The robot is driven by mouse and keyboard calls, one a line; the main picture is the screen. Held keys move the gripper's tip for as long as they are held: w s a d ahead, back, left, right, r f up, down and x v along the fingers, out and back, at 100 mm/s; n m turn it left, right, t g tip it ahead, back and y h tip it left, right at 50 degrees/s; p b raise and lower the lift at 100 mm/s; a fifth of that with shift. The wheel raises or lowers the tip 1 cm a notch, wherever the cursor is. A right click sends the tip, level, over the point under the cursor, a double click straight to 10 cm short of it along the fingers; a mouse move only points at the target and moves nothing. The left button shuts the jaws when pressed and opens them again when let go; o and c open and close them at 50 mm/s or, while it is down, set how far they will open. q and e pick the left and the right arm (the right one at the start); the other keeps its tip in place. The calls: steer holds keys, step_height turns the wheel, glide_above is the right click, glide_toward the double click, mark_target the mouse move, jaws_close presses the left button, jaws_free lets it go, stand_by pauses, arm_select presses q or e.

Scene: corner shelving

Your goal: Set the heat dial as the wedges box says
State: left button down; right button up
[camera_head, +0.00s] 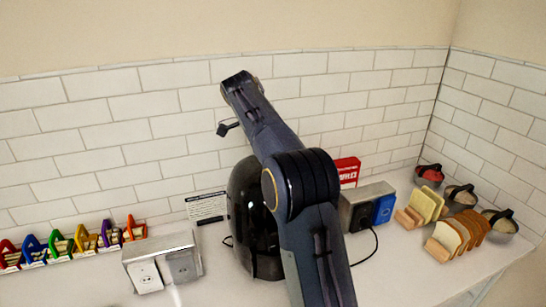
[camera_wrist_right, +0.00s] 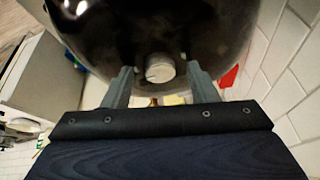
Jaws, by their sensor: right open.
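The black rounded air fryer (camera_head: 250,215) stands on the counter, partly hidden behind my right arm. In the right wrist view its dark glossy body (camera_wrist_right: 110,30) fills the top, with a pale round dial (camera_wrist_right: 159,68) on it. My right gripper (camera_wrist_right: 161,80) is open, one finger on each side of the dial, with gaps visible. In the head view part of that gripper (camera_head: 228,128) shows above the fryer. A red box (camera_head: 347,170) with white lettering stands behind my arm; its text is too small to read. The dial's marks are not readable. My left gripper is out of view.
A text card (camera_head: 207,207) leans at the wall.

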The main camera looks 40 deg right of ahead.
steer(key=v, duration=0.2)
steer(key=shift+w+a+r, duration=0.1)
steer(key=shift+a+r, duration=0.05)
steer(key=shift+r, duration=0.25)
steer(key=w+a, duration=0.4)
steer(key=a, duration=0.7)
steer(key=shift+a, duration=0.25)
